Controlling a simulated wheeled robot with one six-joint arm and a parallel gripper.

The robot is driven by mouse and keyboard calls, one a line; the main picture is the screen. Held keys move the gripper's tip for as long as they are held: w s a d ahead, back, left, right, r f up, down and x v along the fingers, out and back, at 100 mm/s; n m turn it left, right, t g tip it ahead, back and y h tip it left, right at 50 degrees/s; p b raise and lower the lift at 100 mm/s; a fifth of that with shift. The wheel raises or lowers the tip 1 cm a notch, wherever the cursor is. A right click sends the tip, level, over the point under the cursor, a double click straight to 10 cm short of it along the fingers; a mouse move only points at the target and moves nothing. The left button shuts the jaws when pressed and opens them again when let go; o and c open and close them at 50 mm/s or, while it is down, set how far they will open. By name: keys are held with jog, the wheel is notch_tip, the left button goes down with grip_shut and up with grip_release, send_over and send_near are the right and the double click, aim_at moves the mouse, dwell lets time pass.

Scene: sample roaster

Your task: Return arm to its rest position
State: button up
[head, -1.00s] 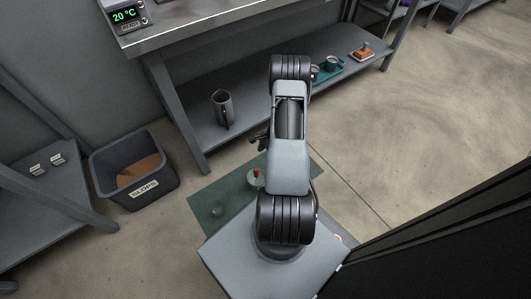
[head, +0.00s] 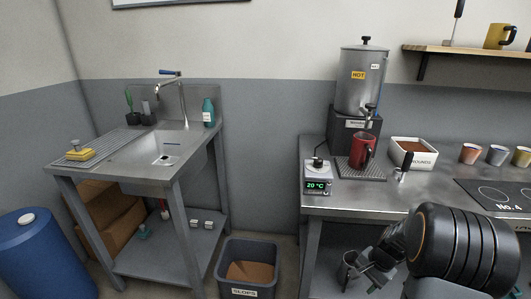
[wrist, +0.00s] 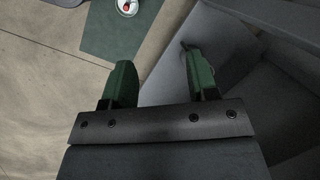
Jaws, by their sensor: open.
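My gripper (head: 368,272) shows at the lower right of the head view, beside the big black joint of my arm and in front of the bench's lower part. In the wrist view my gripper (wrist: 158,72) has its two green fingers well apart, with nothing between them. My own grey base lies below the fingers there. The rest of my arm is cut off by the frame's edge in the head view.
A green mat (wrist: 105,35) on the floor carries a small round thing with red in it (wrist: 128,6). The steel bench (head: 420,195) holds an urn (head: 362,80), a red mug (head: 362,150) and a scale (head: 318,178). A slops bin (head: 247,268) and sink (head: 165,150) stand left.

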jog(key=s+a+r+n+t+h+p, duration=0.1)
jog(key=s+a+r+n+p, duration=0.2)
jog(key=r, duration=1)
jog(key=s+a+r+n+t+p, duration=0.1)
jog(key=s+a+r+n+p, duration=0.3)
jog(key=r+p, duration=0.5)
jog(key=s+a+r+n+t+h+p, duration=0.1)
jog(key=s+a+r+n+p, duration=0.3)
jog(key=r, duration=1.2)
jog(key=a+p, duration=0.3)
jog(key=shift+s+r+h, duration=0.25)
jog(key=shift+r+h, duration=0.05)
